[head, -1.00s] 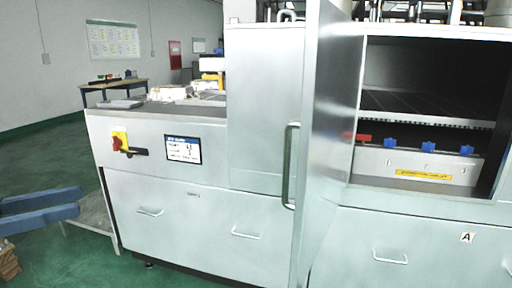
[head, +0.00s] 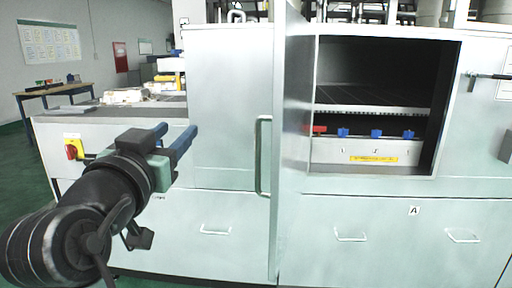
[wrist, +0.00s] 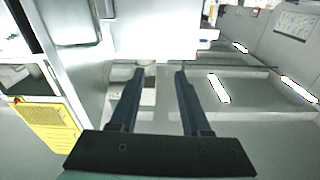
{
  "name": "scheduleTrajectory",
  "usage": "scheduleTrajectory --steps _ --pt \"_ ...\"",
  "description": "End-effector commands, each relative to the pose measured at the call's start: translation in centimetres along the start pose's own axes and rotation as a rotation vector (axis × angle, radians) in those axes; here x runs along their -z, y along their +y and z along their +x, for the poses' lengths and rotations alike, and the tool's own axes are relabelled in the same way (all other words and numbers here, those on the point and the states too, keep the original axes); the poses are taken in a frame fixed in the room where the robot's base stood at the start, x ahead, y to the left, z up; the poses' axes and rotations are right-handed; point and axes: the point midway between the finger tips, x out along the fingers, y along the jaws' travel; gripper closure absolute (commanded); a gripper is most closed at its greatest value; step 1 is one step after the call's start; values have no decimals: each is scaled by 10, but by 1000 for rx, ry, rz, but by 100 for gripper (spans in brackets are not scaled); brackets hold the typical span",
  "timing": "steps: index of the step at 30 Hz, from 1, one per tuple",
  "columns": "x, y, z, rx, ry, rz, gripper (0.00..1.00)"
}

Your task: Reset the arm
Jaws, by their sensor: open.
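My gripper (head: 178,142) is in front of the left part of a large grey machine (head: 228,100) in the head view. Its two blue fingers are apart with nothing between them. In the wrist view my gripper (wrist: 157,75) also shows its fingers spread and empty. My dark arm reaches in from the lower left of the head view.
The machine's tall door (head: 291,150) stands open, jutting toward me. The open chamber (head: 375,75) holds a row of blue knobs and a red one. A red and yellow switch (head: 73,148) is left of my arm. A table (head: 55,90) stands at the far left.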

Motion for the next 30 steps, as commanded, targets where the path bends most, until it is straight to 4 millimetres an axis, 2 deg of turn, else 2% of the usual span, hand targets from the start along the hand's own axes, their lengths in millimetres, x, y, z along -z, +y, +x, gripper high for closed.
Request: scheduleTrajectory --steps 1,3,6,8,12,15,30 --pt "24 27 -9 25 90 11 53" --pt "58 57 -28 63 225 15 53" --pt "103 92 -67 93 414 4 53" --pt "125 109 -93 103 516 -7 53" --pt "167 141 -159 104 741 -42 53" --pt "206 134 -155 112 739 -41 53" --pt "348 121 -142 114 734 -38 53"
